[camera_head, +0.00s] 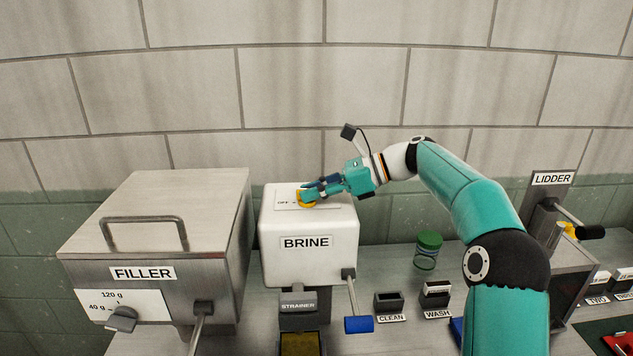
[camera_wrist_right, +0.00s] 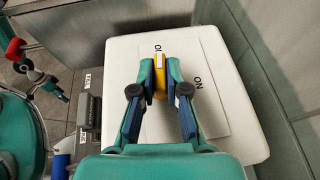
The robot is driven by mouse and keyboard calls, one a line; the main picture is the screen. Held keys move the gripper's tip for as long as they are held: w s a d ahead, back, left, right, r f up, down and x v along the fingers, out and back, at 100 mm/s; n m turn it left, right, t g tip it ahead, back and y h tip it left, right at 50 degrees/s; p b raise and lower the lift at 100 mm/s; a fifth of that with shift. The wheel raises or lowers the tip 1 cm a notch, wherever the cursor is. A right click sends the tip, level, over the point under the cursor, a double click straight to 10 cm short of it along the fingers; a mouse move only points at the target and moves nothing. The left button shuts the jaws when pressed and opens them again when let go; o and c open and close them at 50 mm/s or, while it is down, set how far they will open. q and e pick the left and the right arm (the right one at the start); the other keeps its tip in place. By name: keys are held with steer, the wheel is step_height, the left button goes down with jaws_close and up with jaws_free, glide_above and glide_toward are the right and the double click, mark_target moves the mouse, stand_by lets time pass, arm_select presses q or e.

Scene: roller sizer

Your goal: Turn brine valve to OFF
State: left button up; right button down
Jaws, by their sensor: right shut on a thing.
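The white BRINE box (camera_head: 308,260) stands in the middle of the head view, and its top fills much of the wrist view (camera_wrist_right: 240,130). A yellow valve handle (camera_head: 305,203) sits on its top plate, and it also shows in the wrist view (camera_wrist_right: 158,78). My right gripper (camera_head: 312,191) is shut on the handle, with one finger on each side (camera_wrist_right: 160,68). An OFF label (camera_head: 283,203) shows left of the handle in the head view. In the wrist view the handle points at a partly covered label (camera_wrist_right: 158,48), away from the ON label (camera_wrist_right: 198,83). My left gripper is not in view.
The steel FILLER (camera_head: 150,240) stands close on the left. A blue-ended lever (camera_head: 358,324) hangs at the BRINE box's front right. A green-lidded jar (camera_head: 428,250) stands behind the CLEAN and WASH switches (camera_head: 437,292). The LIDDER (camera_head: 545,215) is at the right.

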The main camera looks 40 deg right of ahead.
steer(key=shift+f+g, duration=0.15)
steer(key=shift+g, duration=0.35)
steer(key=c, duration=1.2)
jaws_free()
steer(key=shift+s+d+r, duration=0.25)
steer(key=shift+d+r, duration=0.1)
steer(key=shift+d, duration=0.05)
steer(key=shift+f+v, duration=0.15)
steer(key=shift+v, duration=2.55)
steer(key=shift+f+v, duration=0.15)
steer(key=shift+v, duration=2.55)
steer(key=shift+s+d, duration=0.1)
steer(key=shift+s, duration=0.05)
